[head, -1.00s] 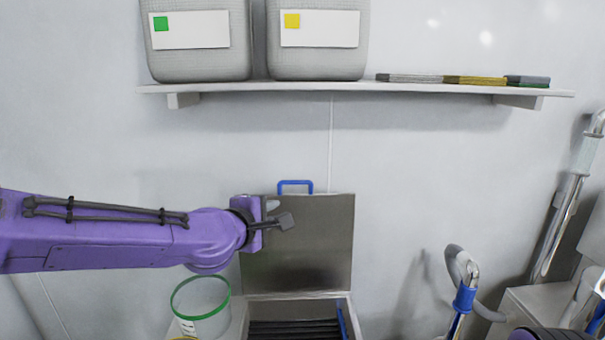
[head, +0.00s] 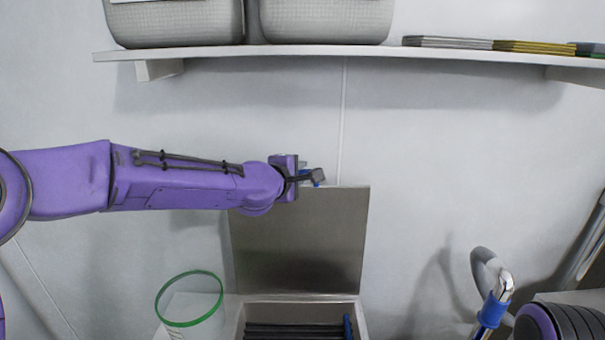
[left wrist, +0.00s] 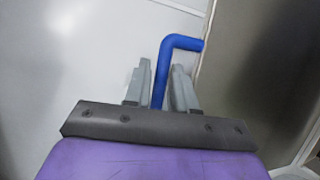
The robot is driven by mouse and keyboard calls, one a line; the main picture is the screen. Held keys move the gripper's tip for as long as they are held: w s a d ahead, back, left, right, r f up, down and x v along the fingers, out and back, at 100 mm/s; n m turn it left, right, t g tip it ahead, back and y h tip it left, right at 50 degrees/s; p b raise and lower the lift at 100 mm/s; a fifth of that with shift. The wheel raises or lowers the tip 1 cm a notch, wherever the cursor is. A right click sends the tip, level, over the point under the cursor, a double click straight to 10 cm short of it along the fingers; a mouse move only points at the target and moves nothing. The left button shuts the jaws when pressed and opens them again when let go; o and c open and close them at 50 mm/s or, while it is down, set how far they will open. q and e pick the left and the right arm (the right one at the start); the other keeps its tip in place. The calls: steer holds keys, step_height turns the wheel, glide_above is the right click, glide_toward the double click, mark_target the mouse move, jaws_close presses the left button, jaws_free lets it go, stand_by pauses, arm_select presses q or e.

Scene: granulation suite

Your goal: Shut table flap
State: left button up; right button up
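The table flap (head: 305,240) is a grey metal panel standing upright behind an open box-like recess (head: 240,318) with dark slats inside. Its blue handle (head: 317,176) is at the top edge, mostly hidden behind my left gripper (head: 312,172) in the head view. In the left wrist view the bent blue handle (left wrist: 182,43) reaches down between the two grey fingers of my left gripper (left wrist: 160,85). The fingers stand on either side of the bar with narrow gaps, and I see no firm grip. The flap (left wrist: 255,80) is to their right. My right gripper is out of view.
A green-rimmed clear container (head: 188,299) stands left of the recess. A wall shelf (head: 330,57) with grey bins (head: 320,22) is above. A metal pipe with a blue sleeve (head: 492,309) rises at the right. The wall space between flap and pipe is clear.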

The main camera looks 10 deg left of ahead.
arm_select(q)
steer(key=x, duration=0.3)
steer(key=shift+w+a+f, duration=0.1)
steer(key=shift+f, duration=0.15)
steer(key=shift+s+r, duration=0.4)
steer(key=shift+s, duration=0.1)
jaws_close()
steer(key=shift+w+f, duration=0.2)
steer(key=shift+s, duration=0.25)
